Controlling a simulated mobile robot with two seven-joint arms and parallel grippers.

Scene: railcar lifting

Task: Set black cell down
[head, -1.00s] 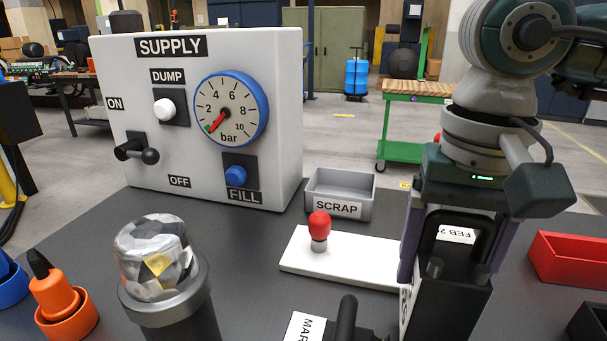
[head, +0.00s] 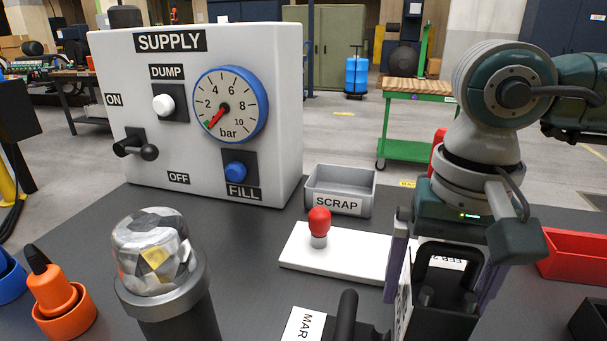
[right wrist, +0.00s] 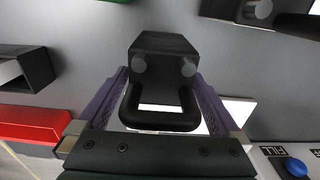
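The black cell (head: 437,318) is a dark block with a loop handle, two round posts on top and a white label reading "FEB". My right gripper (head: 440,290) points down over it, with its purple fingers closed against the cell's two sides. In the right wrist view the black cell (right wrist: 165,58) and its handle sit between the fingers of my right gripper (right wrist: 162,88). The cell's underside is hidden, so I cannot tell whether it touches the table. My left gripper is not in view.
Another dark item labelled "MAR" (head: 302,327) stands close left of the cell. A white plate (head: 300,260) with a red knob lies behind.

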